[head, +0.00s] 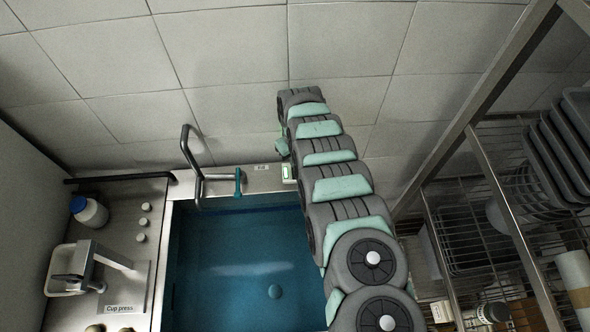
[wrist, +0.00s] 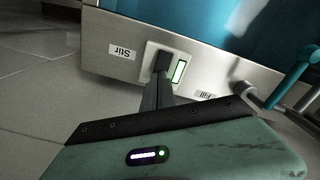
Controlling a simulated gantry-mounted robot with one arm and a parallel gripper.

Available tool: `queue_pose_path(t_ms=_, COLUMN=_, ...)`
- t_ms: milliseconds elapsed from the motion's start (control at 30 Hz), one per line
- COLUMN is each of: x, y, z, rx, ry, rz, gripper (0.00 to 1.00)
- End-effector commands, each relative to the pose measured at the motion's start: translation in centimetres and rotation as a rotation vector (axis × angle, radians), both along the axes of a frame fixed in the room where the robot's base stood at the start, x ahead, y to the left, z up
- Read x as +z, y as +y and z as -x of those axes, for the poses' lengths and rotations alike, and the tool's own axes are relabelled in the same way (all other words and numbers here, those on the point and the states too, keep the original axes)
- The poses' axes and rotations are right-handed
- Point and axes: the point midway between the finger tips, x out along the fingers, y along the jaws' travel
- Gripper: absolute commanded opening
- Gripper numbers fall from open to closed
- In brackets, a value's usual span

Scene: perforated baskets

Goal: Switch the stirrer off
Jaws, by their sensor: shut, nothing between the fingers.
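The stirrer's switch plate (wrist: 165,60) is a pale square on the tank's metal rim, beside an upside-down "Stir" label (wrist: 125,50). A bright white-green lit strip (wrist: 179,71) shows on the plate. It also shows in the head view as a small lit panel (head: 288,173) on the back rim. My gripper (wrist: 162,62) is shut and empty, its dark fingertips over the plate beside the lit strip. They hide part of the switch; I cannot tell if they touch it. In the head view my arm hides most of the gripper.
A bent tap (head: 195,165) with a teal end stands on the back rim. A "Fill" label (wrist: 207,95) is nearby. A wire rack (head: 480,150) stands at the right.

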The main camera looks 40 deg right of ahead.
Motion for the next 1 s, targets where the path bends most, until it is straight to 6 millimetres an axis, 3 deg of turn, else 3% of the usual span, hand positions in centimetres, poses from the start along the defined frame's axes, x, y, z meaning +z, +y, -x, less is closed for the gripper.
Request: queue_pose_path(t_ms=1000, x=-1.2, y=0.0, z=-0.1, rx=0.0, ry=-0.001, rz=0.0, gripper=0.0)
